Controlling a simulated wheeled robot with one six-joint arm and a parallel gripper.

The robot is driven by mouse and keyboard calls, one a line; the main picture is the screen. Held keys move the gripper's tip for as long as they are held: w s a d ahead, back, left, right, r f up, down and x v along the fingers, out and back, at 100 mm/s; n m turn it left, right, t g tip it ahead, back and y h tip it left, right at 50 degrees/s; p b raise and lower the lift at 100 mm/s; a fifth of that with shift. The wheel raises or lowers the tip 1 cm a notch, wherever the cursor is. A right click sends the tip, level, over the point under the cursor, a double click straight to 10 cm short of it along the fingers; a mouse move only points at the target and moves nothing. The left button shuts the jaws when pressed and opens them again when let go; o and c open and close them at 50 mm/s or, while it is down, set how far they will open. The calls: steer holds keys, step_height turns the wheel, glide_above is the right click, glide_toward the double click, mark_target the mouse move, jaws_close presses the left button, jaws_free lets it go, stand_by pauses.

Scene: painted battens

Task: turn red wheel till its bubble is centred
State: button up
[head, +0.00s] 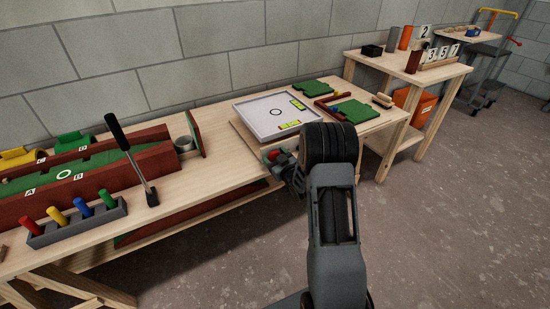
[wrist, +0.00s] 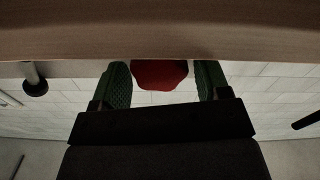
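The red wheel (head: 273,155) sits at the front edge of the bench, below a pale levelling plate (head: 258,113). In the wrist view the red wheel (wrist: 160,74) lies between the green-padded fingers of my gripper (wrist: 163,82). The left finger looks very close to it and a narrow gap shows at the right, so my gripper looks open around it. In the head view my gripper (head: 283,163) is at the wheel, partly hidden by my arm. The plate carries two yellow-green vials, one near the front (head: 289,125) and one at the right (head: 297,103). Their bubbles are too small to read.
A grey peg block (head: 80,228), a black-handled lever (head: 133,158) and a dark red trough (head: 95,180) stand to the left. Green panels (head: 355,111) lie right of the plate. The bench edge (wrist: 160,45) is close to the fingers. Open floor lies in front.

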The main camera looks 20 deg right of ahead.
steer(key=c, duration=0.8)
steer(key=shift+o, duration=0.2)
steer(key=m+b, duration=0.1)
steer(key=m, duration=0.2)
steer(key=shift+d+m, duration=0.1)
steer(key=shift+m, duration=2.4)
steer(key=o, duration=0.9)
